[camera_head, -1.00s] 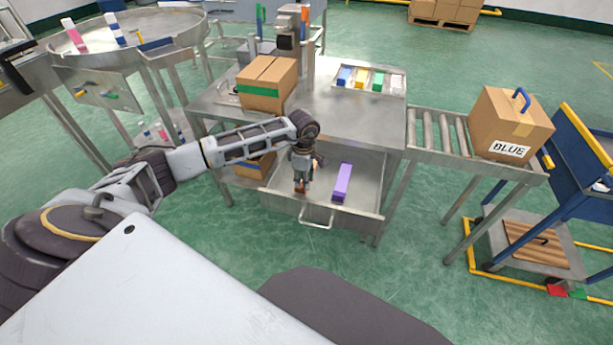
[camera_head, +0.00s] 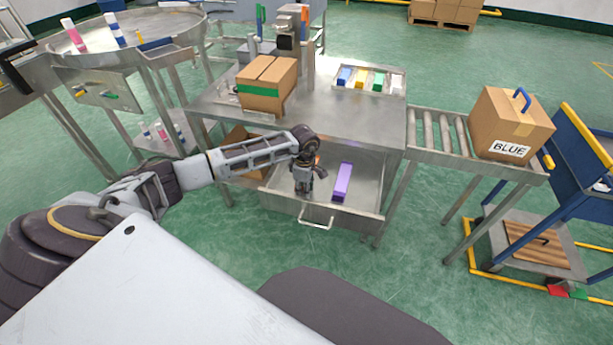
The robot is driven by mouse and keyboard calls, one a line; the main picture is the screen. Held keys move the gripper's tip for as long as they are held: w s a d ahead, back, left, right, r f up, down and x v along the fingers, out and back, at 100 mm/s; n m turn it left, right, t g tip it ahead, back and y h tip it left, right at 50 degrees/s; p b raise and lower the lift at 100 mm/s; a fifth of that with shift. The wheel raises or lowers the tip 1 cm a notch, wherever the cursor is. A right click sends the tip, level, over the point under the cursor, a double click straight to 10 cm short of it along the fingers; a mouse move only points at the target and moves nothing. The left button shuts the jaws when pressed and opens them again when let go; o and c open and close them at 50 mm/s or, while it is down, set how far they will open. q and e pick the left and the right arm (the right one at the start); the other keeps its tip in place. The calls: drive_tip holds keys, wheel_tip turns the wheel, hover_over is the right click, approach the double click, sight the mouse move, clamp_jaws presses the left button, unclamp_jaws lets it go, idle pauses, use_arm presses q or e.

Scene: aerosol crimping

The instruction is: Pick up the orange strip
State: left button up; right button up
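My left gripper (camera_head: 303,192) points down into the open drawer (camera_head: 272,203), near its left side. A small orange patch (camera_head: 317,160) shows just behind the gripper. It may be part of the orange strip, but the gripper and wrist hide most of that spot. The fingers are small and dark, and I cannot tell whether they are open or shut on something. A purple strip (camera_head: 342,182) lies in the drawer to the right of the gripper, apart from it. My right gripper is not in view.
The steel table (camera_head: 345,115) above the drawer carries a green-banded carton (camera_head: 267,85) and a tray (camera_head: 398,92) of coloured pieces. A roller conveyor (camera_head: 437,133) with a box marked BLUE (camera_head: 510,123) stands right. The drawer's right part is clear around the purple strip.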

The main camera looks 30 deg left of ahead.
use_arm(q)
clamp_jaws()
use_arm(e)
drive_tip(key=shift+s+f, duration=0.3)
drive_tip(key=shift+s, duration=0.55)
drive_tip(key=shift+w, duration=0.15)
use_arm(q)
drive_tip(key=shift+r, duration=0.1)
drive_tip(key=shift+s+d+r, duration=0.1)
drive_tip(key=shift+r, duration=0.35)
wheel_tip(320, 180, up, 11)
drive_tip(key=s+d, duration=1.2)
drive_tip(key=d, duration=0.3)
drive_tip(key=shift+d+f, duration=0.3)
drive_tip(key=shift+d, duration=0.05)
